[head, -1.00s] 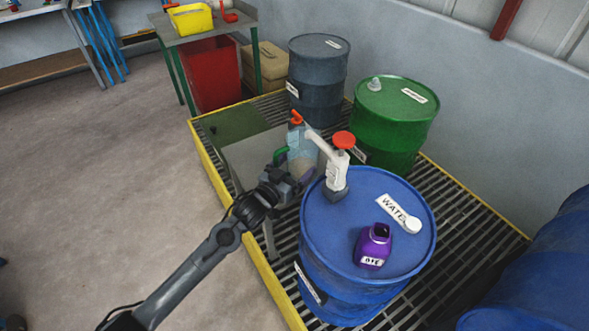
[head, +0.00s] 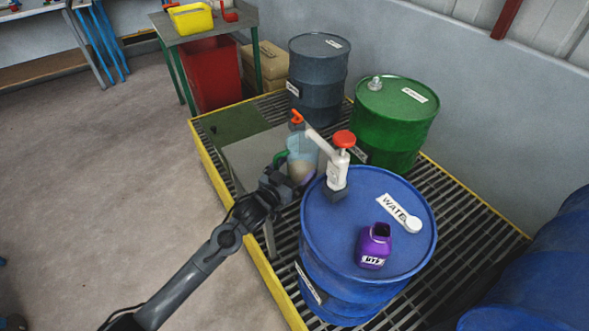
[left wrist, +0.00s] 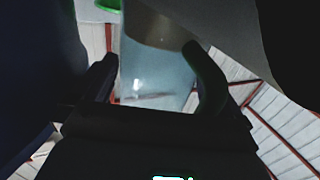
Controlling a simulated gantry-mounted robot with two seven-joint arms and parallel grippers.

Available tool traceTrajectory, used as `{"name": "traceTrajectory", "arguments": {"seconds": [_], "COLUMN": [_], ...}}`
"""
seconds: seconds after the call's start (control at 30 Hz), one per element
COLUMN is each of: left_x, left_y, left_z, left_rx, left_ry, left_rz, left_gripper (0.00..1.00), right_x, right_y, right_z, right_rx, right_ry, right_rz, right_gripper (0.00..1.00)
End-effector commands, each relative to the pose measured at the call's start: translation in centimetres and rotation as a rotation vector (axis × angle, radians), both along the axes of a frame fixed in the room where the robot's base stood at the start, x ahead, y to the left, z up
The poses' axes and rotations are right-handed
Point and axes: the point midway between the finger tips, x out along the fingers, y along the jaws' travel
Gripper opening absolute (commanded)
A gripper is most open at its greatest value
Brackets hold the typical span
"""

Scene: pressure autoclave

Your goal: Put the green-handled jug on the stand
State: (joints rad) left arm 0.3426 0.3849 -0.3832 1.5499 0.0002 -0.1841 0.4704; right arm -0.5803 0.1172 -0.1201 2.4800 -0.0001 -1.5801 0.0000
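The green-handled jug (head: 302,150) is clear and bluish, with a brownish content low in it and its green handle on the left side. It is at the right edge of the grey stand (head: 248,160), beside the white pump. I cannot tell whether its base touches the stand. My left gripper (head: 285,180) is at the jug's near side. In the left wrist view the jug (left wrist: 155,75) lies between the two fingers, which appear shut on its body. My right gripper is not in view.
A blue drum (head: 335,235) carries the white pump (head: 338,170) with a red knob, a purple dye bottle (head: 374,246) and a white cap. Green (head: 395,120) and grey (head: 318,75) drums stand behind. A yellow-edged grating lies below. Open floor lies left.

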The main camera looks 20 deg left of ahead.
Motion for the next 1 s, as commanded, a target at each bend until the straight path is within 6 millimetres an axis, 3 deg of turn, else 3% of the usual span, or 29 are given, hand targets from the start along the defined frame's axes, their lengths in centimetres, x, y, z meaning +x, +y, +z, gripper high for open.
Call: {"name": "traceTrajectory", "arguments": {"seconds": [0.3,0.8,1.0], "left_x": [-0.2,-8.5,-10.7], "left_y": [0.0,2.3,2.9], "left_z": [1.5,1.3,1.3], "left_rx": [0.001,0.001,0.000], "left_ry": [-0.001,0.003,0.001], "left_rz": [-0.001,-0.001,0.000], "left_gripper": [1.00,1.00,1.00], "right_x": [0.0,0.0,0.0], "right_y": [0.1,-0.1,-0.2], "right_z": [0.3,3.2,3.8], "right_rx": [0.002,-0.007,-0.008], "right_ry": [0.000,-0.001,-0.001], "right_rz": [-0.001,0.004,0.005], "right_gripper": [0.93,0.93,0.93]}}
